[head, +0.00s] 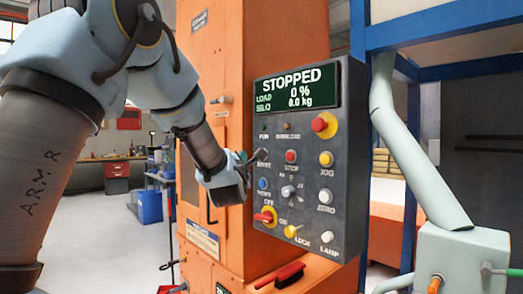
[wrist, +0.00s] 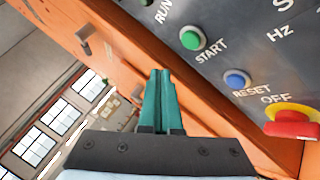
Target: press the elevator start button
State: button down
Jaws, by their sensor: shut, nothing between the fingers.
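The dark control panel (head: 350,200) is fixed to the orange column, and its display (head: 298,87) reads STOPPED, 0 % and 0.0 kg. In the wrist view the green start button (wrist: 192,38) sits above the START label, up and to the right of my fingertips. My gripper (wrist: 160,75) is shut and empty, its teal fingers together, pointing at the panel's left edge. In the head view my gripper (head: 250,157) is at the panel's left side by the START label, and the green button is hidden there. The fingertips appear apart from the button; the depth gap is hard to judge.
The blue reset button (wrist: 236,80) and a red switch on yellow (wrist: 292,122) are near the start button. A red stop button (head: 291,156) and a red mushroom button (head: 324,125) are farther right. A door handle (head: 209,213) sticks out left of the panel.

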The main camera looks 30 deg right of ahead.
jog(key=shift+w+d, duration=0.25)
jog(key=shift+d, duration=0.85)
jog(key=shift+w+d, duration=0.2)
jog(key=shift+d, duration=0.9)
jog(key=shift+b, duration=0.3)
jog(key=shift+w+d+b, duration=0.1)
jog(key=shift+d+b, duration=0.25)
jog(key=shift+d, duration=0.05)
jog(key=shift+d+b, duration=0.3)
jog(key=shift+d, duration=0.1)
dwell(0.7)
jog(key=shift+a, duration=0.1)
jog(key=shift+a+b, duration=0.7)
jog(key=shift+b, duration=0.25)
